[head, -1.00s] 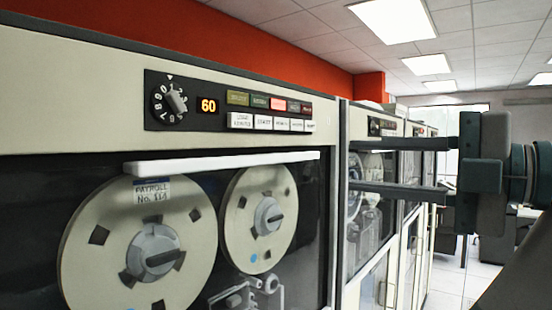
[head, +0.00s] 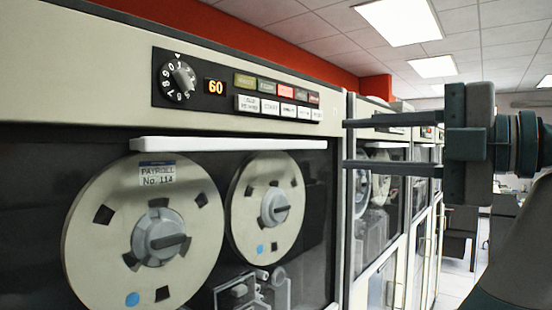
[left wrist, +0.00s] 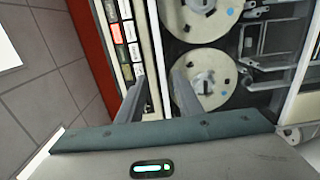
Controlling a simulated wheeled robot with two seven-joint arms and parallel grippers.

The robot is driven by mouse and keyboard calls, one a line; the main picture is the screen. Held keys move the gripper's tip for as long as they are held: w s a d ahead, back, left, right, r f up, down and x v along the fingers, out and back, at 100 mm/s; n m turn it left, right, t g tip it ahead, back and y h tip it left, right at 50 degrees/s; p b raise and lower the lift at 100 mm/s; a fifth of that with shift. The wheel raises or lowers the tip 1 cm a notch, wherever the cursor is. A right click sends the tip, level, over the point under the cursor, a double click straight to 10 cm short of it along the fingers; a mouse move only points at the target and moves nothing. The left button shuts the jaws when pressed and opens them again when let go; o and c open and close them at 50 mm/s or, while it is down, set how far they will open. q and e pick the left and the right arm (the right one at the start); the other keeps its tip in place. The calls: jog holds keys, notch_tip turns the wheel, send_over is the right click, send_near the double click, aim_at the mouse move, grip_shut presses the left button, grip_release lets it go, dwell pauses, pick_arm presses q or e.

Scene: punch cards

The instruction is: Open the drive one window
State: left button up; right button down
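The nearest tape drive (head: 80,90) has a dark glass window (head: 35,165) over two reels. A long white handle bar (head: 230,144) runs along the window's top edge. It also shows in the left wrist view (left wrist: 156,35). In the left wrist view the bar lines up with the gap between the fingers (left wrist: 158,76). I cannot tell whether they touch it.
A control panel (head: 236,89) with a dial, a lit 60 and coloured buttons sits above the window. The left reel (head: 95,235) is labelled PAYROLL No. 114. More drives (head: 380,225) stand in a row beyond.

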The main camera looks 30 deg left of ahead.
aim_at(267, 145)
pick_arm(q)
jog(key=a+p, duration=0.1)
jog(key=a, duration=0.3)
jog(key=a+p, duration=0.2)
jog(key=a, duration=0.3)
jog(key=w+a+p, duration=0.1)
jog(key=a, duration=0.4)
jog(key=shift+r, duration=0.1)
jog(key=shift+w+a+p, duration=0.1)
jog(key=shift+a+p, duration=0.25)
jog(key=shift+a, duration=0.25)
grip_shut()
